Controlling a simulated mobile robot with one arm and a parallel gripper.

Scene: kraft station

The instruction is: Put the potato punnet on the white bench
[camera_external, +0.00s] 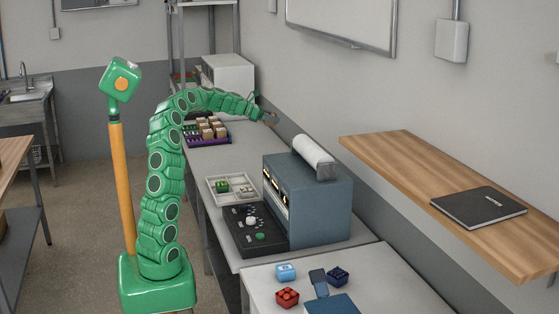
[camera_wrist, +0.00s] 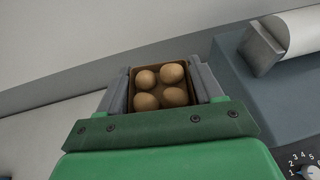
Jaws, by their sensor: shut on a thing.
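The potato punnet (camera_wrist: 159,88) is a small brown open-topped box with several potatoes in it. My gripper (camera_wrist: 160,85) is shut on it, one grey finger on each side. In the external view my gripper (camera_external: 269,117) is at the far end of my outstretched green arm, above the back part of the long pale bench (camera_external: 225,160) by the wall. The punnet is too small there to make out clearly. A second pale white top (camera_external: 375,272) stands at the front right. I cannot tell which of the two is the white bench.
A blue-grey machine with a paper roll (camera_external: 305,200) stands on the long bench. A black control panel (camera_external: 254,232), a white tray (camera_external: 232,188) and a purple crate of boxes (camera_external: 207,132) are also on it. A wooden shelf (camera_external: 400,160) juts from the wall.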

